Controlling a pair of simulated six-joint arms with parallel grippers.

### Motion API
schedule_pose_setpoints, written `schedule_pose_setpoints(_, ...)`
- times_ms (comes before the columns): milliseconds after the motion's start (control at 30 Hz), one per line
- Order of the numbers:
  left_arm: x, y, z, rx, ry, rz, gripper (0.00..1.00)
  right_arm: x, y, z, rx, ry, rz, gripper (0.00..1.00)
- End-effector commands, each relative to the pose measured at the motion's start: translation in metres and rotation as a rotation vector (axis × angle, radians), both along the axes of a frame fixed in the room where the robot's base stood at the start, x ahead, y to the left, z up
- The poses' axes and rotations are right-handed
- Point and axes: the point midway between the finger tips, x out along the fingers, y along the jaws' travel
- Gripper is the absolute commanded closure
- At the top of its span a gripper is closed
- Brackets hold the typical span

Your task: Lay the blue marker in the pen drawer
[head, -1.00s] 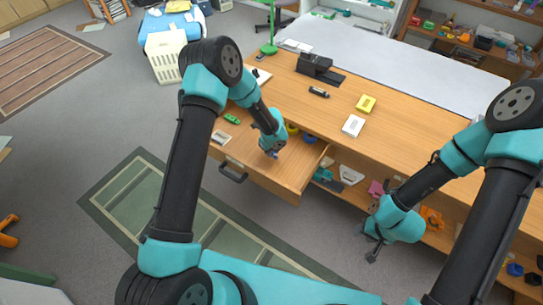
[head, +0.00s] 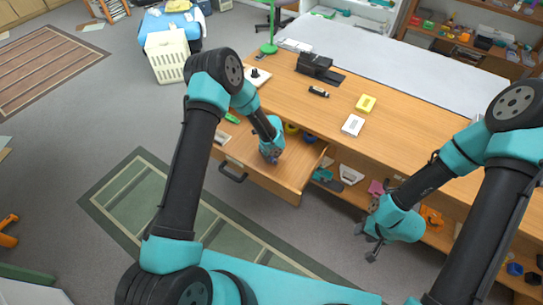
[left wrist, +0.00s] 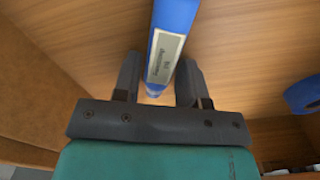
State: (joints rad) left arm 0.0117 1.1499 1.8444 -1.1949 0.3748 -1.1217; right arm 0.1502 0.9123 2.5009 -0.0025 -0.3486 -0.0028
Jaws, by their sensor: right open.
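The blue marker (left wrist: 172,20) with a grey label lies over the wooden drawer floor in the left wrist view. It runs between the two fingers of my left gripper (left wrist: 160,65), which stand apart with a gap beside the marker. In the head view my left gripper (head: 274,159) points down into the open pen drawer (head: 288,182), low over its floor, and largely hides the marker. I cannot tell whether the marker touches the floor. My right gripper (head: 371,249) is open and empty, in front of the desk's lower shelf.
The drawer also holds a yellow ring (head: 291,128), a blue ring (head: 310,138) and a green item (head: 232,118).

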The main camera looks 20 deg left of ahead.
Motion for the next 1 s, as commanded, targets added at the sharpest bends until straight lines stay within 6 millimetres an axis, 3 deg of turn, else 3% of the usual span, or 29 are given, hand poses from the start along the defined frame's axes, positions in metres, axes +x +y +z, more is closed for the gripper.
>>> schedule_pose_setpoints(133,0.000,0.000,0.000,0.000,0.000,0.000,0.47,0.000,0.000,0.000,0.000,0.000,0.000,0.57)
schedule_pose_setpoints(567,0.000,0.000,0.010,0.001,-0.001,-0.001,0.47,0.000,0.000,0.000,0.000,0.000,0.000,0.57)
schedule_pose_setpoints(1000,0.001,0.000,0.085,0.000,-0.004,0.001,0.47,0.000,0.000,0.000,0.000,0.000,0.000,0.57)
